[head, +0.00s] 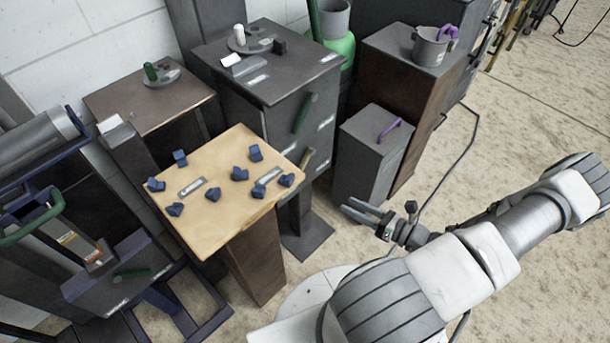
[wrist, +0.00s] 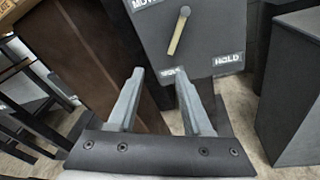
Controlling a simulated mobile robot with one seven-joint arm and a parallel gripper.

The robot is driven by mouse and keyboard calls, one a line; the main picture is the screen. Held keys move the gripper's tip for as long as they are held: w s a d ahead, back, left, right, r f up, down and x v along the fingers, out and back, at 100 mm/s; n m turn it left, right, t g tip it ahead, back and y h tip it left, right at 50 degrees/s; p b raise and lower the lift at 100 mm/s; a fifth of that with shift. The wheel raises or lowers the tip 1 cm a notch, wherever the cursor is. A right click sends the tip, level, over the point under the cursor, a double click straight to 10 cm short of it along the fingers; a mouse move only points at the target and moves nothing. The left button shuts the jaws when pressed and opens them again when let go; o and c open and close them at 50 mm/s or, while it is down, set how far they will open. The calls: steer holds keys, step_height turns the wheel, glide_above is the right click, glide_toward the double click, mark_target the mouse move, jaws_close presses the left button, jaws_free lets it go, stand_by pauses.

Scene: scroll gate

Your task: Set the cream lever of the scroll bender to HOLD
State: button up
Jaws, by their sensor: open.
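The cream lever (wrist: 178,34) is on a dark grey panel (wrist: 210,35) in the wrist view. It hangs from a round pivot and points down and slightly left. The HOLD label (wrist: 228,60) is at the panel's lower right, away from the lever's tip. Another label (wrist: 172,72) below the lever is partly covered by a finger and unreadable. A label reading MOVE (wrist: 146,2) is cut off at the top. My gripper (wrist: 160,72) is open and empty, below and in front of the lever, not touching it. The head view shows my gripper (head: 347,206) right of the lever (head: 309,158).
A tan table (head: 228,222) with several blue blocks stands left of the panel in the head view. A grey box (head: 365,160) with a purple handle (head: 389,128) stands to the right. A green lever (head: 302,113) is above the cream one.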

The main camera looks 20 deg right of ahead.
mark_target(303, 165)
steer(key=w+a+f+m+t+h+b, duration=0.1)
steer(key=w+a+m+b, duration=0.1)
steer(key=w, duration=0.6)
steer(key=w+a+f+m+t+h+b, duration=0.1)
steer(key=w+a, duration=0.3)
steer(key=w, duration=0.5)
steer(key=shift+a+f+m+b, duration=0.25)
steer(key=shift+m+b, duration=0.25)
steer(key=shift+b, duration=0.3)
jaws_close()
stand_by(0.4)
